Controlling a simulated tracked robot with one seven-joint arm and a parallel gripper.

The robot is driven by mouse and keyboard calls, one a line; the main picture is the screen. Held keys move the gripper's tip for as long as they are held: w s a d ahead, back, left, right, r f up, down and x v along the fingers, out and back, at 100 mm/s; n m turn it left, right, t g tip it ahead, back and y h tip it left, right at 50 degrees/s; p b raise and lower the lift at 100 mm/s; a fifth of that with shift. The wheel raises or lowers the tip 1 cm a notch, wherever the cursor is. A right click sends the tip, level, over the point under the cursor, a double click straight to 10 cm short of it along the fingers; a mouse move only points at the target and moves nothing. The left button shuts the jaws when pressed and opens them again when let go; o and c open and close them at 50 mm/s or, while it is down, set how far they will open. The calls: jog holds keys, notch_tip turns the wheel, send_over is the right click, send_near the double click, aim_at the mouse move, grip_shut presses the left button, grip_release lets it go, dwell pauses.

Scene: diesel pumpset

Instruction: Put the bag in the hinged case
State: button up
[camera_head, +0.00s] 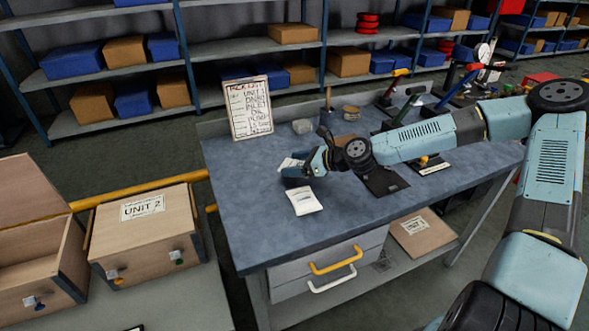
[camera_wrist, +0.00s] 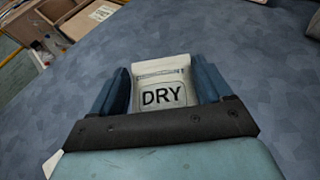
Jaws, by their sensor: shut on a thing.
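A pale bag marked DRY (camera_wrist: 163,97) is between the two fingers of my gripper (camera_wrist: 163,90) in the wrist view, and the fingers are shut on it. In the head view my gripper (camera_head: 303,170) is low over the blue-grey bench, with a bit of the white bag (camera_head: 290,163) showing beside it. A second white packet (camera_head: 304,200) lies flat on the bench just in front. At the left stand two wooden hinged cases: one is open with its lid raised (camera_head: 28,190), the other, labelled UNIT 2 (camera_head: 143,207), has its lid down.
A written board (camera_head: 249,108) stands at the bench's back left edge. Handled tools (camera_head: 395,85) and a dark plate (camera_head: 384,181) are on its right part. A yellow rail (camera_head: 140,190) runs behind the cases. A floor gap separates cases and bench (camera_head: 350,225).

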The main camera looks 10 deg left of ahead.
jog(key=shift+f, duration=1)
jog(key=shift+f, duration=0.1)
jog(key=o, duration=1)
jog(key=shift+d, duration=0.1)
jog(key=shift+o, duration=0.2)
